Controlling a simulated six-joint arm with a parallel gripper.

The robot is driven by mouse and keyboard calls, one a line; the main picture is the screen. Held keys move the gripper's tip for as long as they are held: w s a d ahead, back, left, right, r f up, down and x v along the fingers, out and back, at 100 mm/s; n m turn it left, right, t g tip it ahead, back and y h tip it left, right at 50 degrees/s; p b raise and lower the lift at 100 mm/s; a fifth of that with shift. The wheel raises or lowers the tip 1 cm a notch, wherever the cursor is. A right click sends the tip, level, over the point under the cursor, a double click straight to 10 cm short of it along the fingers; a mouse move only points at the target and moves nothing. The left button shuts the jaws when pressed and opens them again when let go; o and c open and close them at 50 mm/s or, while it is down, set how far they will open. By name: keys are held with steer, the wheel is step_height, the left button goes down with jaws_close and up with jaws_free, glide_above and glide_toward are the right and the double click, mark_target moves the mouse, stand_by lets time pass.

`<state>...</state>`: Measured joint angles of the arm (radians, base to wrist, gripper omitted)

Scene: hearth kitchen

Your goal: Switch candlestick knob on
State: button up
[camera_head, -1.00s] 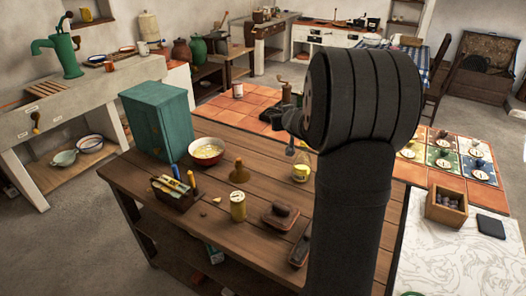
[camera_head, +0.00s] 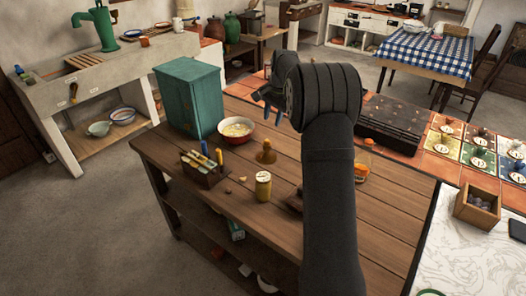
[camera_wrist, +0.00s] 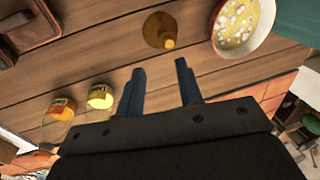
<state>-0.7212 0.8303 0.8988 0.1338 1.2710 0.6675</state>
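Several coloured square tiles, each with a small dark knob-like piece and a pale round mark, lie at the right in the head view; one is a green tile (camera_head: 478,162). They are too small to tell which one is the candlestick knob or how it is set. My gripper (camera_head: 264,97) is left of the tiles, above the far part of the wooden counter (camera_head: 225,172). In the wrist view my gripper (camera_wrist: 158,72) has its two fingers apart with nothing between them. The tiles are not clearly visible in the wrist view.
A teal cabinet (camera_head: 188,98), a bowl (camera_head: 236,131), a tool caddy (camera_head: 206,174) and a yellow jar (camera_head: 263,187) stand on the counter. A black slotted slab (camera_head: 392,125) lies between the arm and the tiles. A wooden box (camera_head: 478,206) stands front right.

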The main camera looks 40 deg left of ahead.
steer(key=a+f, duration=0.1)
steer(key=f, duration=0.4)
steer(key=a+f, duration=0.1)
steer(key=f, duration=0.5)
steer(key=a+f, duration=0.1)
steer(key=f, duration=0.5)
steer(key=shift+s+a, duration=0.35)
steer(key=shift+a, duration=0.05)
jaws_close()
